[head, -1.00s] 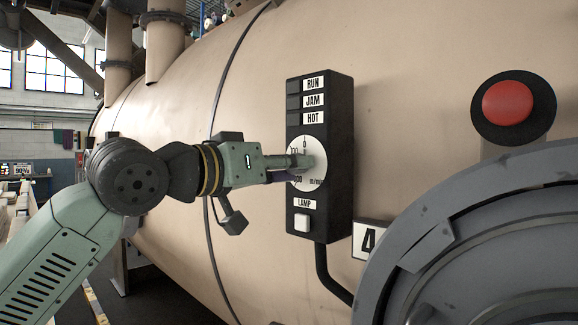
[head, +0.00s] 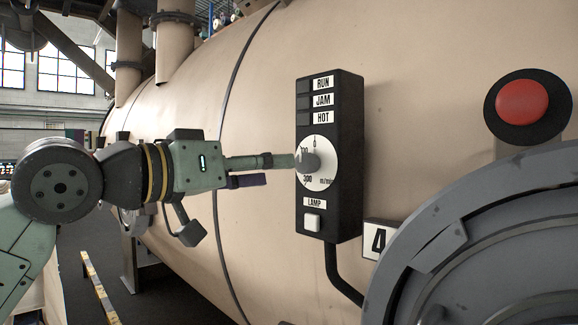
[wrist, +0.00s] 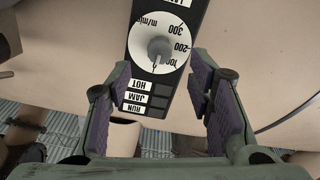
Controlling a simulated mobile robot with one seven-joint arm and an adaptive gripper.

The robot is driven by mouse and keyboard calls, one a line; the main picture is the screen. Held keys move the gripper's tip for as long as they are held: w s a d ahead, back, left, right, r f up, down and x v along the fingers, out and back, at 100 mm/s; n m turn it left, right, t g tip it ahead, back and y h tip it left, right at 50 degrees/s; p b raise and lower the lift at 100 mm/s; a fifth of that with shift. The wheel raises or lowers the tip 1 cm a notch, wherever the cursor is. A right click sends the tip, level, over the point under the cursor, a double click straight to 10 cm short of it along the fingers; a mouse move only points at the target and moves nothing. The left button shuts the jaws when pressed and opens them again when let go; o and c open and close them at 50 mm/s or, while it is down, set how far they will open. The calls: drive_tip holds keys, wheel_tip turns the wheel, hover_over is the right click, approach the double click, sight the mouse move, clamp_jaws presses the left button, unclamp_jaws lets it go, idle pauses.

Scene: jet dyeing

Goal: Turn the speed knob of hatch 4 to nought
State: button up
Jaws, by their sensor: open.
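The speed knob (head: 308,162) is a grey round knob on a white dial (head: 323,181) on a black control box (head: 343,150). The plate marked 4 (head: 378,240) is beside the box. The knob also shows in the wrist view (wrist: 160,48), where the dial is upside down with 100, 200 and 300 readable. I cannot tell the knob's exact setting; the nought lies at the dial's top in the head view. My gripper (head: 283,170) is open and to the left of the dial. In the wrist view its purple-padded fingers (wrist: 162,84) are apart, with the knob beyond their tips, not held.
RUN, JAM and HOT lamps (head: 303,101) sit above the dial, and a white lamp button (head: 312,222) below it. A red button (head: 522,101) and the round grey hatch (head: 480,235) are to the right. The beige vessel wall (head: 260,110) curves behind.

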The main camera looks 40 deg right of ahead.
drive_tip(key=a, duration=0.4)
drive_tip(key=shift+s+a, duration=0.2)
drive_tip(key=shift+a, duration=0.2)
